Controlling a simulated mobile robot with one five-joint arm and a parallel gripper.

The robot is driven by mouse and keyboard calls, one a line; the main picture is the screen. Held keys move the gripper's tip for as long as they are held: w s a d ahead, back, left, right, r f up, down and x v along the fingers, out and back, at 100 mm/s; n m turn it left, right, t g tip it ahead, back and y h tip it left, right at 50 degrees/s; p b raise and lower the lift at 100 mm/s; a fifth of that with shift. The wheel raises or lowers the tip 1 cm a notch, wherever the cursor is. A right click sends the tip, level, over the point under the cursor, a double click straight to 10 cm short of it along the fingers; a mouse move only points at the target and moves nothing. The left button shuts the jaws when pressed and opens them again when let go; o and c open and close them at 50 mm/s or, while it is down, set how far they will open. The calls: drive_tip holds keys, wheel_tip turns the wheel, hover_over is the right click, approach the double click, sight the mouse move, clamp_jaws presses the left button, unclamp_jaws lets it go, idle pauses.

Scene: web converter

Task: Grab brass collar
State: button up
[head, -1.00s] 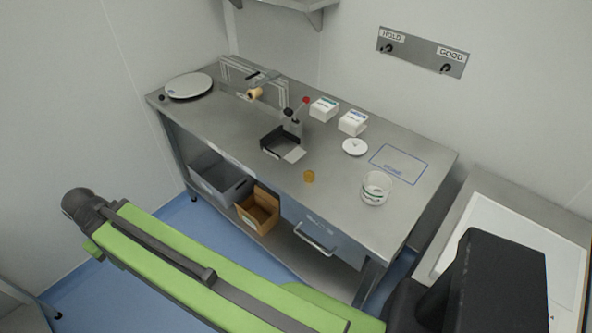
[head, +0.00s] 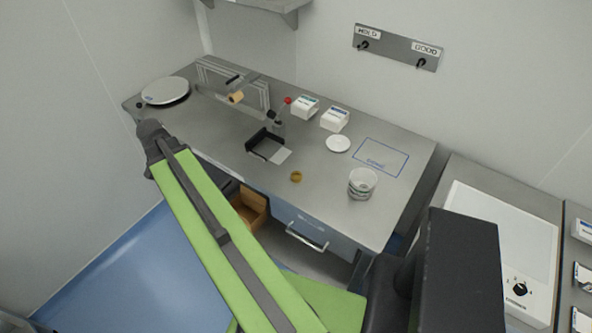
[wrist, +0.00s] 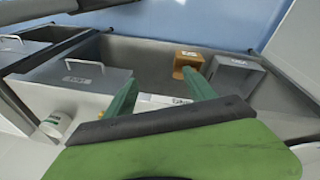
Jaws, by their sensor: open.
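A small brass-coloured collar (head: 296,176) lies on the grey steel workbench (head: 220,130), near its front edge, left of a white tub (head: 362,183). In the head view the dark end of my arm is over the bench's front left, well to the left of the collar; the fingers cannot be made out there.
A black tray fixture (head: 266,143) with a red-knobbed lever stands left of the collar. White boxes (head: 335,119), a white disc (head: 338,144) and a round plate (head: 166,90) are farther back. Below are a drawer (head: 307,233) and a cardboard bin (head: 250,208). Bench around the collar is clear.

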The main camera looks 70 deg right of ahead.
drive_tip(key=s+d+r+m+g+p, duration=0.2)
drive_tip(key=s+d+r+m, duration=0.2)
drive_tip(key=s+d+m, duration=0.65)
drive_tip(key=m, duration=0.2)
approach(296, 175)
drive_tip(key=f+b, duration=0.3)
drive_tip(key=b, duration=0.7)
drive_tip(key=shift+s+f, duration=0.1)
drive_tip(key=shift+s, duration=0.1)
drive_tip(key=shift+s+f+b, duration=0.2)
drive_tip(key=shift+f+b, duration=0.1)
drive_tip(key=shift+b, duration=0.15)
drive_tip(key=shift+d+r+g, duration=0.1)
drive_tip(key=shift+g, duration=0.2)
drive_tip(key=b+x, duration=0.4)
drive_tip(key=x, duration=0.1)
drive_tip(key=shift+d+b, duration=0.3)
clamp_jaws()
